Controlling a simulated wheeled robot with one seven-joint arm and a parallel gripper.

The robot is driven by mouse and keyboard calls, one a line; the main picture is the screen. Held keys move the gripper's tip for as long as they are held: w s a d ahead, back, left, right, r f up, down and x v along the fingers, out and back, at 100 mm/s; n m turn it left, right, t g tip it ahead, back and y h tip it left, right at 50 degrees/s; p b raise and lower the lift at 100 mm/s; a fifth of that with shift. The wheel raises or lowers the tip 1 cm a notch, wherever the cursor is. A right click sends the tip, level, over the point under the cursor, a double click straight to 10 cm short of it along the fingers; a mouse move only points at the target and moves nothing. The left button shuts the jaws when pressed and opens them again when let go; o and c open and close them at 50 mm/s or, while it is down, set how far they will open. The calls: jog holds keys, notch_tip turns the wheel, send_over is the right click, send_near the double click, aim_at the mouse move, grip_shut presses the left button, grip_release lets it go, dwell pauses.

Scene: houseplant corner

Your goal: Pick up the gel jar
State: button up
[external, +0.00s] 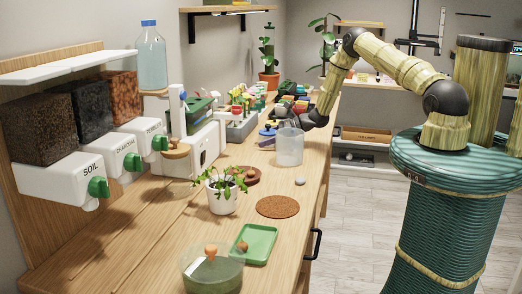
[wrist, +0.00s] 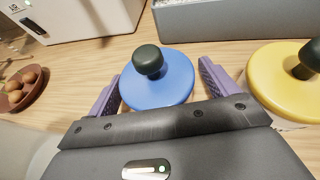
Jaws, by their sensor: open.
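A blue round lid with a dark knob (wrist: 170,88) sits between the purple fingers of my open gripper (wrist: 160,78) in the wrist view. The fingers are on either side of it, with no clear grip. Whatever is under the lid is hidden, and no label shows. In the external view the blue lid (external: 267,132) is on the bench behind a clear, empty-looking cylinder (external: 289,148). My gripper's fingers are hard to make out there. I cannot tell for sure which of these is the gel jar.
A yellow lid with a dark knob (wrist: 280,72) lies close to the right finger. A grey planter box (wrist: 225,18) stands just beyond. A brown bowl of round balls (wrist: 22,92) is at left. The external view shows a potted plant (external: 221,194) and cork mat (external: 278,207) nearer the front.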

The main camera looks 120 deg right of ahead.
dwell(0.3)
jog(key=c, duration=1.3)
notch_tip(320, 180, up, 10)
jog(key=shift+r+b, duration=0.1)
jog(key=shift+b, duration=0.95)
